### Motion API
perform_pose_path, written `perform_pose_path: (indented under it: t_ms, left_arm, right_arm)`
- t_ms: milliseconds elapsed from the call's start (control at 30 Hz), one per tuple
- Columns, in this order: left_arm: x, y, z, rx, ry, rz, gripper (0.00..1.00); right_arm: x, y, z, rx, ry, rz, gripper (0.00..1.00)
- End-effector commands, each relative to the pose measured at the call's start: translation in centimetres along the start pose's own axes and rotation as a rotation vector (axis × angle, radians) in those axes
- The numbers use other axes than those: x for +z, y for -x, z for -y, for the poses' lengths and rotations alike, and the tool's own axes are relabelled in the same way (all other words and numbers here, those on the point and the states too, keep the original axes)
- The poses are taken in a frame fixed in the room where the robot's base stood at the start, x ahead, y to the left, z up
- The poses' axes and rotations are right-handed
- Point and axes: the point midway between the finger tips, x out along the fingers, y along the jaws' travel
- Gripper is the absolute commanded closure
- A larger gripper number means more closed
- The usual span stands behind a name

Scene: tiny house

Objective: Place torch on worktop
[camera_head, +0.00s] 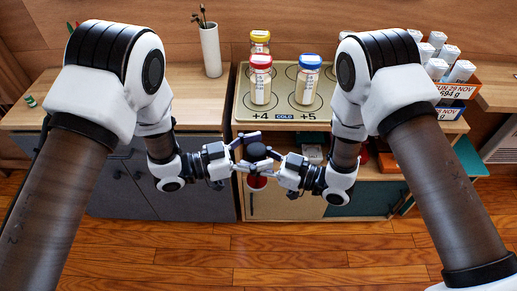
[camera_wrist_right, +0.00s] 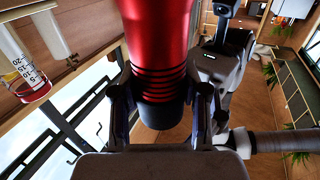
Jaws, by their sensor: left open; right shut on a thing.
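The torch shows red in the head view (camera_head: 257,182), with a dark round end on top. In the right wrist view the red torch (camera_wrist_right: 160,35) has black ridged rings and a dark end between the fingers. My right gripper (camera_head: 266,162) is shut on it, holding it roughly upright in front of the cabinets. My left gripper (camera_head: 252,151) is open, its fingers close beside the torch; contact is unclear. In the right wrist view part of my left arm shows to the right of the torch. The wooden worktop (camera_head: 185,105) lies behind the grippers, with bare room at left.
A white cup (camera_head: 210,50) with thin sticks stands at the worktop's back. A tray (camera_head: 282,116) to the right bears several jars, including a red-lidded jar (camera_head: 260,80) and a blue-lidded jar (camera_head: 308,80). An orange crate (camera_head: 457,90) of white-capped containers stands far right.

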Motion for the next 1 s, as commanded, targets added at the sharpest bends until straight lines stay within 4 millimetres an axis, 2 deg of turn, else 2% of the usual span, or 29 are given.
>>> perform_pose_path:
  t_ms: [233, 367, 400, 433, 567, 600, 633, 667, 1000]
  left_arm:
    - [-0.01, -0.11, 0.02, -0.001, 0.0, 0.0, 0.24]
    - [0.0, -0.1, 0.01, -0.001, 0.0, 0.0, 0.7]
    - [0.0, -0.1, -0.01, 0.0, 0.0, 0.0, 0.84]
    - [0.01, -0.11, -0.03, 0.001, 0.0, 0.001, 0.93]
    - [0.03, -0.12, -0.12, 0.003, 0.001, 0.001, 0.93]
    - [0.0, -0.12, -0.12, 0.004, 0.001, 0.0, 0.99]
    - [0.0, -0.12, -0.12, 0.004, 0.001, 0.0, 0.99]
    - [0.0, -0.12, -0.11, 0.003, 0.001, 0.0, 1.0]
    - [-0.02, -0.09, 0.0, 0.0, 0.0, 0.0, 1.0]
  right_arm:
    - [-0.04, -0.01, -0.01, 0.0, 0.0, -0.001, 0.95]
    - [-0.04, -0.01, -0.01, 0.0, 0.001, -0.001, 0.95]
    - [-0.03, -0.01, -0.02, 0.0, 0.001, -0.001, 0.94]
    - [-0.03, -0.02, -0.03, 0.0, 0.001, -0.001, 0.94]
    - [-0.04, -0.04, -0.06, 0.001, 0.002, -0.001, 0.94]
    - [-0.05, -0.05, -0.06, 0.001, 0.002, -0.001, 0.41]
    - [-0.05, -0.05, -0.06, 0.001, 0.002, -0.001, 0.31]
    - [-0.05, -0.04, -0.06, 0.001, 0.002, -0.001, 0.26]
    - [-0.01, 0.29, -0.07, 0.002, 0.0, 0.0, 0.26]
